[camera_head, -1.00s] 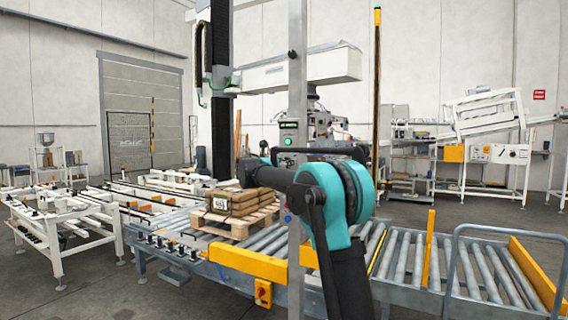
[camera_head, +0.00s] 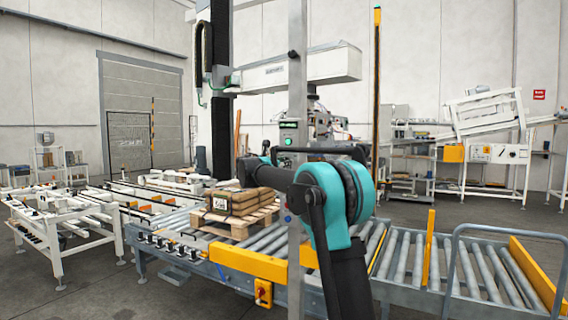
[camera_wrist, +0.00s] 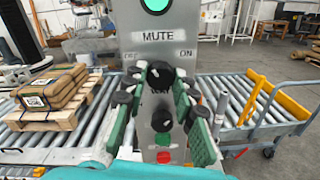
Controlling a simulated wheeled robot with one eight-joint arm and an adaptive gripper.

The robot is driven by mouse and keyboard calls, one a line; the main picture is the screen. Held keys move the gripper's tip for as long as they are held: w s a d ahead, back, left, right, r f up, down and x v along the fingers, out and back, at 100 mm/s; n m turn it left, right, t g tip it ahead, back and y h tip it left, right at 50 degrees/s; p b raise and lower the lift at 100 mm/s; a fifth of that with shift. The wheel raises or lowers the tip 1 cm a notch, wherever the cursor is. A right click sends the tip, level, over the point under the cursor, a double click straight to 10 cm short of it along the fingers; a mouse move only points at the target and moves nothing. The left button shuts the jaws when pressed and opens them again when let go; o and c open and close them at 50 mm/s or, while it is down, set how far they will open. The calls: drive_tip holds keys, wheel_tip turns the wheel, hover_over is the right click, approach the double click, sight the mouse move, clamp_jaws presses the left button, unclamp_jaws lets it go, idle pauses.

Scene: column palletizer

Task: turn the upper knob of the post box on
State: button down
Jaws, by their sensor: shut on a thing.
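The grey post box (camera_wrist: 161,42) fills the middle of the wrist view, with a lit green lamp on top and the label MUTE. Its black upper knob (camera_wrist: 160,75) sits below, between a faint left label and ON at right. My gripper (camera_wrist: 161,82) has its two green fingers on either side of the upper knob, shut on it. The knob's exact pointing is hard to tell. A black lower knob (camera_wrist: 162,118) is lower between the fingers. In the head view the post box (camera_head: 289,134) is partly behind a grey post, and the fingers are hidden.
A roller conveyor (camera_head: 405,262) runs behind the post box and carries a wooden pallet (camera_wrist: 45,116) with brown sacks (camera_wrist: 52,87). A red button (camera_wrist: 163,157) is low on the box. Yellow guards (camera_head: 535,272) and a grey rail stand at right.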

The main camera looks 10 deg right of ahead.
drive_tip(key=m, duration=1.3)
drive_tip(key=shift+m+y, duration=0.3)
idle(0.3)
drive_tip(key=c, duration=1.2)
unclamp_jaws()
drive_tip(key=shift+s, duration=0.1)
drive_tip(key=v, duration=1.2)
